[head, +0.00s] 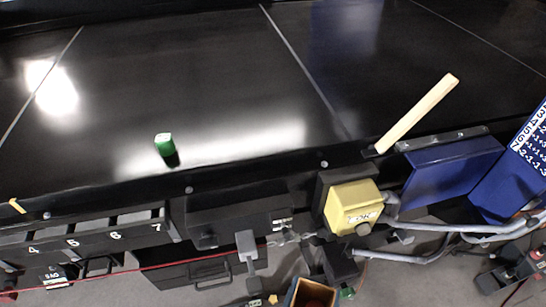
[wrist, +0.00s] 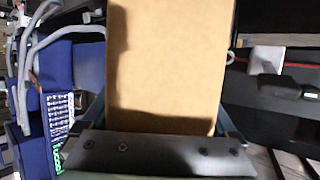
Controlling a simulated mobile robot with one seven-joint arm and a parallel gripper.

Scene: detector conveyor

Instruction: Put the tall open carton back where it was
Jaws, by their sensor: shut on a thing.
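The tall carton (wrist: 170,65) fills the middle of the wrist view as a plain tan-brown face. My gripper (wrist: 166,124) is shut on it, with its dark bolted bar across the bottom of that view. The carton's far end runs out of the top of the picture, and its base is hidden. In the head view, an open brown carton (head: 296,293) shows at the bottom edge, cut off by the frame, with a reddish-brown inside. My gripper is not clearly visible there.
A black conveyor belt (head: 220,85) spans the head view, with a small green object (head: 164,145) and a pale wooden bar (head: 418,113) on or near it. Along its front edge are numbered bins (head: 95,232), a yellow box (head: 353,203) and a blue panel (head: 452,172). Much of the belt is clear.

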